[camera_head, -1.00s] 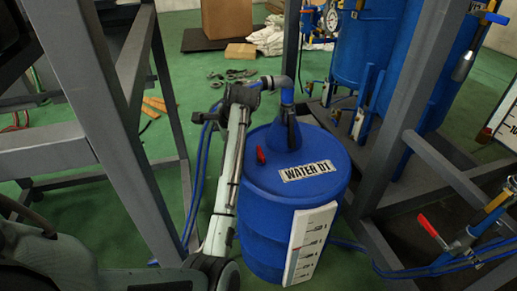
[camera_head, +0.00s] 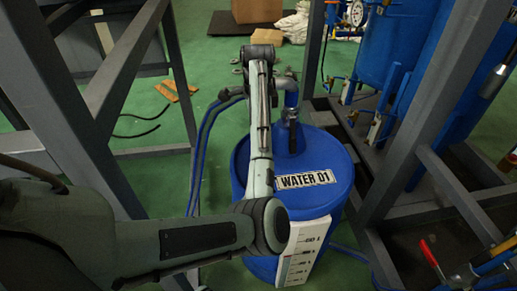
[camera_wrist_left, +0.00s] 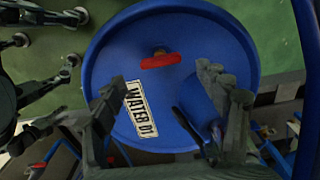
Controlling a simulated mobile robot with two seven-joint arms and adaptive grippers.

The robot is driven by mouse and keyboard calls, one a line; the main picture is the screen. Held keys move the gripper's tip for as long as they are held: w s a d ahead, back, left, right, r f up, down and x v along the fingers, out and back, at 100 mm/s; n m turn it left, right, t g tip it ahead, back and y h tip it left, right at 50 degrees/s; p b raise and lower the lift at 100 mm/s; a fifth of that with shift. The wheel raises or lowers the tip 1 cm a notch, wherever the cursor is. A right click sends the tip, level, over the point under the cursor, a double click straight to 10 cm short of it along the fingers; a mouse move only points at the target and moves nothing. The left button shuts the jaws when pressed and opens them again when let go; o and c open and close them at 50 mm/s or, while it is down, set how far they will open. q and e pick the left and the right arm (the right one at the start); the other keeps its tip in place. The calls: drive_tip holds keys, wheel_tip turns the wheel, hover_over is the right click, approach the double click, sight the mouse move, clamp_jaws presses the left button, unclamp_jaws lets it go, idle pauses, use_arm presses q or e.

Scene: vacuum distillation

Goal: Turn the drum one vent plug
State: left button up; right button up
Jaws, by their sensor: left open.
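The blue drum (camera_head: 325,215) labelled WATER 01 stands on the green floor in the head view. My left arm crosses in front of its left side and hides the plug there; I cannot make out the left fingers in that view. In the left wrist view, the drum lid (camera_wrist_left: 195,25) fills the middle, with the red vent plug (camera_wrist_left: 160,62) on it. My left gripper (camera_wrist_left: 162,82) is open, with its fingers apart on either side below the plug in the picture. The plug shows clear of both fingers. My right gripper is not identifiable in these views.
A blue hose (camera_head: 203,140) runs down left of the drum. Grey frame posts (camera_head: 425,110) stand close on both sides. Blue tanks (camera_head: 375,45) stand behind to the right. A cardboard box (camera_head: 257,10) lies far back. Open green floor lies behind the drum.

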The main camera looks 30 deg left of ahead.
use_arm(q)
wheel_tip(320, 180, down, 4)
drive_tip(key=shift+a+r, duration=0.15)
drive_tip(key=shift+r, duration=0.1)
drive_tip(key=shift+f, duration=0.55)
drive_tip(key=shift+c, duration=0.6)
drive_tip(key=c, duration=1)
drive_tip(key=shift+c, duration=0.2)
